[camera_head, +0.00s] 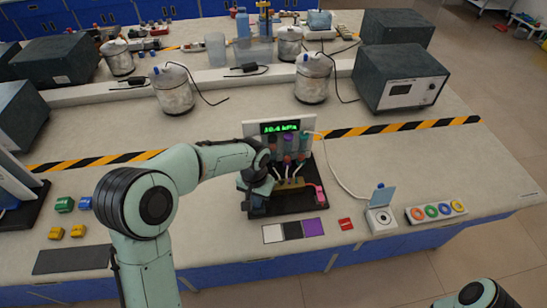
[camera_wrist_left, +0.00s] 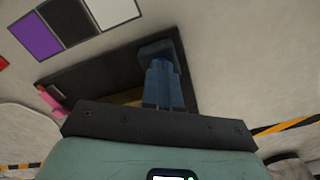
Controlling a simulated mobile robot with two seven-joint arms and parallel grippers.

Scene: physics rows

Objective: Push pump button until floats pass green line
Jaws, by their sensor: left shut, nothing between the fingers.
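The float apparatus (camera_head: 290,147) stands on the bench with a lit green display (camera_head: 281,127) above upright tubes with coloured parts inside. The display seems to read 10.4 kPa. It rises from a black base (camera_head: 290,204), which also shows in the left wrist view (camera_wrist_left: 95,75). My left gripper (camera_head: 257,198) is over the left part of this base. I cannot make out a pump button or a green line; the gripper and arm cover part of the apparatus. My right gripper is out of view.
White, black and purple squares (camera_head: 293,229) and a red block (camera_head: 345,224) lie in front of the base. A pink part (camera_head: 320,195) sits at its right side. A white hose runs right towards a small box with a blue lid (camera_head: 382,196). Coloured rings (camera_head: 437,211) stand further right.

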